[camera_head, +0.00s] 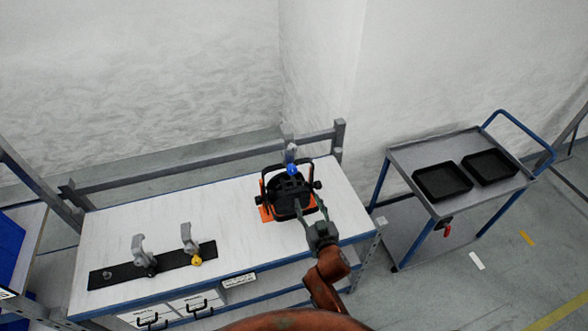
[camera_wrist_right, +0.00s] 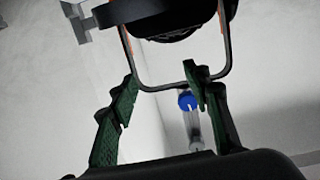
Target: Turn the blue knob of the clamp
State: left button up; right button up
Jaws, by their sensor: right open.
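The clamp (camera_head: 289,153) is grey and stands at the far side of the black par can (camera_head: 287,192) on the white table. Its blue knob (camera_head: 292,170) faces the front of the table. My right gripper (camera_head: 311,207) is open, over the near right side of the par can, a little short of the knob. In the right wrist view the blue knob (camera_wrist_right: 187,102) shows beyond the open fingers (camera_wrist_right: 162,92), close to the right finger in the picture. The can's black yoke (camera_wrist_right: 160,88) crosses between the fingers. I cannot tell whether they touch it. My left gripper is not in view.
A black strip (camera_head: 165,264) at the table's left bears two more grey clamps (camera_head: 139,250), one with a yellow knob (camera_head: 196,261). A trolley (camera_head: 430,151) with two black trays (camera_head: 442,181) stands right. A grey rail (camera_head: 200,166) runs behind the table.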

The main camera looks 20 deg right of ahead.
jog(key=t, duration=0.2)
send_near(293, 172)
jog(key=w, duration=0.2)
jog(key=shift+y, duration=0.4)
jog(key=w+p, duration=0.1)
jog(key=w, duration=0.6)
jog(key=shift+w+r+p, duration=0.1)
jog(key=shift+w+p, duration=0.15)
jog(key=shift+p, duration=0.15)
jog(key=shift+c, duration=0.3)
jog(key=shift+d, duration=0.1)
jog(key=c, duration=1.1)
